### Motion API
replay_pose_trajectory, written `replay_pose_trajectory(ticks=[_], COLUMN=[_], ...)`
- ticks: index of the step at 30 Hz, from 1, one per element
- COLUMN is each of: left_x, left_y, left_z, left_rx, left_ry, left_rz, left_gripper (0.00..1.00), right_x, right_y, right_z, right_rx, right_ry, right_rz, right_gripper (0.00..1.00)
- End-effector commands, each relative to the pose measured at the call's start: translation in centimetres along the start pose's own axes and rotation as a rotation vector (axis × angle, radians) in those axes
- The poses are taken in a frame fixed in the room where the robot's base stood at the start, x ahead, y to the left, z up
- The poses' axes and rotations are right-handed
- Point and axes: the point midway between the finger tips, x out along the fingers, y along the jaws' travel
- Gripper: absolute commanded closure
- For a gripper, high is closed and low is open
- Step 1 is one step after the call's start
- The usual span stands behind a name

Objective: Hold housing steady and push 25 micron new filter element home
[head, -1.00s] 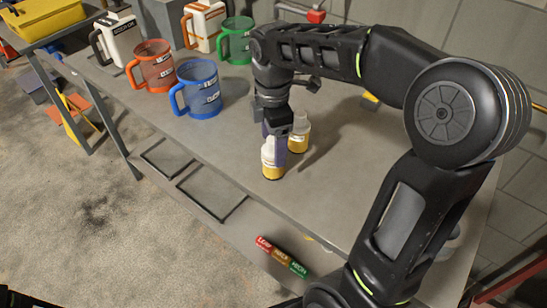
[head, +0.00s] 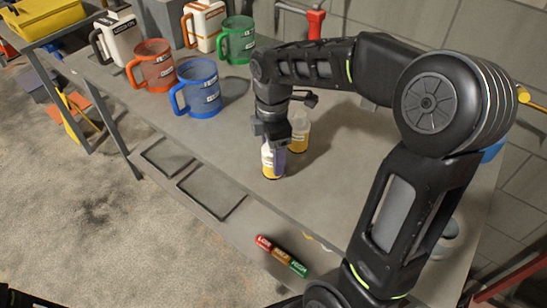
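My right gripper (head: 273,152) points down at a small white and yellow container (head: 271,172) near the front edge of the grey bench (head: 325,185). A finger overlaps the container's right side; I cannot tell whether the fingers grip it. A second, similar white and yellow container (head: 299,134) stands just behind and to the right, apart from the gripper. I cannot make out a filter housing or a 25 micron marking on either one. My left gripper is not in view.
A blue jug (head: 203,92), an orange jug (head: 151,68) and a green jug (head: 237,42) stand at the bench's back left. A red tool (head: 315,22) stands behind. Red, amber and green labelled pieces (head: 281,257) lie lower, at the front. My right arm covers the bench's right side.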

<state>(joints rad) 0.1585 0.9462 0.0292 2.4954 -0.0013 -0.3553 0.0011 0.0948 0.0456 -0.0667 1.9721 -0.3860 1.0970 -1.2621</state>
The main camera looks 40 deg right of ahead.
Motion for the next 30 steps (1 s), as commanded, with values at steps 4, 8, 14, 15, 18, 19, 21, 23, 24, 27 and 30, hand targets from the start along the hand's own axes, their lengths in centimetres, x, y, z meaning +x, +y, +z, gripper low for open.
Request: replay_pose_trajectory(ticks=[4,8,14,15,18,19,21,23,24,27,30], left_x=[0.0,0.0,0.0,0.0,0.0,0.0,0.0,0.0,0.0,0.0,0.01], left_y=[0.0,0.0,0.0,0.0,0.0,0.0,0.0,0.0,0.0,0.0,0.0], left_z=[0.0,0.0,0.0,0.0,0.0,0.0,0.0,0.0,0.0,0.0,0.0], left_rx=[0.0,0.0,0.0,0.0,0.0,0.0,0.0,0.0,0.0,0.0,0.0], left_ry=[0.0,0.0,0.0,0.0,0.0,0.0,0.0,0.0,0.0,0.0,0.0], left_rz=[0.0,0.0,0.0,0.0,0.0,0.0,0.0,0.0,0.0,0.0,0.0], left_gripper=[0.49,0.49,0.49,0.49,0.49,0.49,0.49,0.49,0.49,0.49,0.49], right_x=[-0.01,-0.01,0.0,0.0,0.0,0.0,0.0,-0.01,-0.01,-0.02,-0.25], right_y=[0.0,0.0,0.0,0.0,0.0,0.0,0.0,0.0,0.0,0.0,0.02], right_z=[0.0,0.0,0.0,0.0,0.0,0.0,0.0,0.0,0.0,0.0,0.0], right_rx=[0.0,0.0,0.0,0.0,0.0,0.0,0.0,0.0,0.0,0.0,0.0], right_ry=[0.0,0.0,0.0,0.0,0.0,0.0,0.0,0.0,0.0,0.0,0.0], right_rz=[0.0,0.0,0.0,0.0,0.0,0.0,0.0,0.0,0.0,0.0,0.001], right_gripper=[0.44,0.55,0.71,0.74,0.83,0.85,0.91,0.96,0.99,0.99,0.99])
